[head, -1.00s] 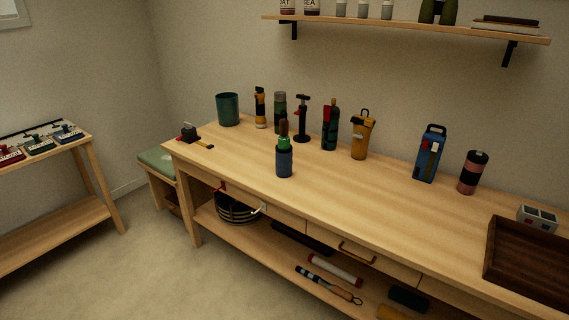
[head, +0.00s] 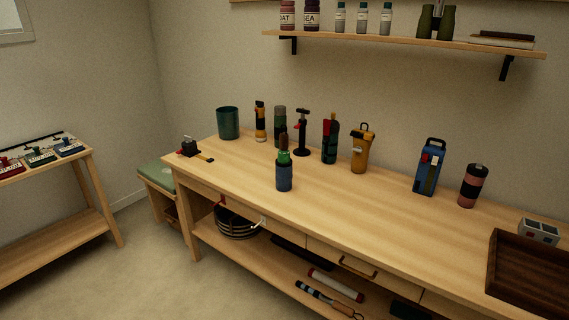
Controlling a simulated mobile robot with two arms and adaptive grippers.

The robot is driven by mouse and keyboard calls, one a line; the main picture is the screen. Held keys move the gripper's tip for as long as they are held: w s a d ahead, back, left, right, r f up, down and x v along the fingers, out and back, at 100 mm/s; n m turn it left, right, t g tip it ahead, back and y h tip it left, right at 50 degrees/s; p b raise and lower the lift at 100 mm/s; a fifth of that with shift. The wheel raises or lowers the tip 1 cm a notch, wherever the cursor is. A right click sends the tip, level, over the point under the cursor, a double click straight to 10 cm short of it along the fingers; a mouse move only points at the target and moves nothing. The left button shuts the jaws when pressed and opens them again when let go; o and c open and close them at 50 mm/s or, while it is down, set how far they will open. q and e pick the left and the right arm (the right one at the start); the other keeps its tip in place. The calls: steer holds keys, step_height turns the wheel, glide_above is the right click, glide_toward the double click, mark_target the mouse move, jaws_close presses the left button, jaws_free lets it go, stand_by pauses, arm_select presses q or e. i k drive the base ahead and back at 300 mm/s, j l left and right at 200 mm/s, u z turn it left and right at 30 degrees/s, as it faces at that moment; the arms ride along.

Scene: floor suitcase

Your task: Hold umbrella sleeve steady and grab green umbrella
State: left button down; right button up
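The green umbrella (head: 285,157) stands upright near the front edge of the workbench, with a dark brown handle on top. Its lower part is hidden inside the blue umbrella sleeve (head: 284,178), which stands on the bench top. Neither of my grippers is in the head view, and nothing touches the umbrella or the sleeve.
Behind stand a teal bin (head: 228,123), a yellow-black flashlight (head: 260,122), a pump (head: 302,133), a dark green bottle (head: 330,138) and a yellow container (head: 362,149). A wooden tray (head: 530,270) lies right. The bench (head: 370,210) is clear right of the sleeve.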

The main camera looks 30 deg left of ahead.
mark_target(283, 154)
steer(key=i+j, duration=0.15)
steer(key=j, duration=0.15)
steer(key=i+j, duration=0.1)
steer(key=j, duration=0.2)
steer(key=i+j, duration=0.15)
steer(key=j, duration=0.15)
steer(key=i+j, duration=0.15)
steer(key=j, duration=0.15)
steer(key=z, duration=0.05)
